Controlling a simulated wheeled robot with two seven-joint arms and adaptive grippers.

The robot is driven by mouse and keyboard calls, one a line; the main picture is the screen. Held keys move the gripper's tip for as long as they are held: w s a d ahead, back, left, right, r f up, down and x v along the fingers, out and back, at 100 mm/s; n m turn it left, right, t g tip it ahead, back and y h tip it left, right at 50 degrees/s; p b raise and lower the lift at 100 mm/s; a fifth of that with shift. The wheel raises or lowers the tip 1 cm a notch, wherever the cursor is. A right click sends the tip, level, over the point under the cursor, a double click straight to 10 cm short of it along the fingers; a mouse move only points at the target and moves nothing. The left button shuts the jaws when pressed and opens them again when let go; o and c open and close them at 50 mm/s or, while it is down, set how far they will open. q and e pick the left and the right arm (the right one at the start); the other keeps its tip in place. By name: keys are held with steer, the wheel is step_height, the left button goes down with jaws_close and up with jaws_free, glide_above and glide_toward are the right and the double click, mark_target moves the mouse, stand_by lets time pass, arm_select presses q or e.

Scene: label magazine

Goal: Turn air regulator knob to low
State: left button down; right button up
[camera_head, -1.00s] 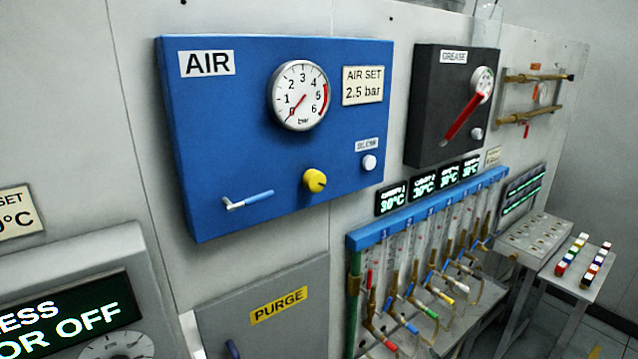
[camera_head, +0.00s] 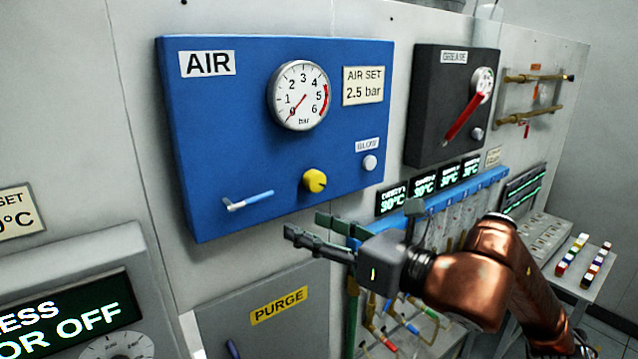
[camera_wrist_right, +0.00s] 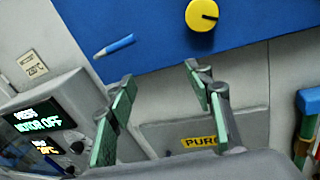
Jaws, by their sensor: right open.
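The yellow air regulator knob (camera_head: 315,181) sits low on the blue AIR panel (camera_head: 215,130), with a dark mark on its face. It also shows at the top of the right wrist view (camera_wrist_right: 202,15), above the fingers. The round gauge (camera_head: 299,95) above it has its red needle near 0. My right gripper (camera_head: 306,232) is open and empty, below the knob and apart from it, in front of the panel's lower edge. In the right wrist view its two green-padded fingers (camera_wrist_right: 165,110) are spread apart. My left gripper is not in view.
A blue-handled lever (camera_head: 250,200) is left of the knob and a white BLOW button (camera_head: 369,162) to its right. A grey PURGE box (camera_head: 270,335) is below. The black GREASE panel (camera_head: 430,100) and the blue flow-tube rack (camera_head: 480,188) stand to the right.

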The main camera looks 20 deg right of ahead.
mark_target(319, 182)
steer(key=w+d+r+m+t+h, duration=0.1)
steer(key=d+r+m+t+h, duration=0.1)
steer(key=d+r+h, duration=0.3)
steer(key=shift+y, duration=0.6)
steer(key=x, duration=0.2)
steer(key=p+x, duration=0.1)
steer(key=x, duration=0.2)
steer(key=p+x, duration=0.1)
steer(key=x, duration=0.1)
steer(key=shift+w+d+f, duration=0.25)
steer(key=shift+w+d, duration=0.05)
steer(key=shift+c, duration=0.3)
steer(key=c, duration=1.1)
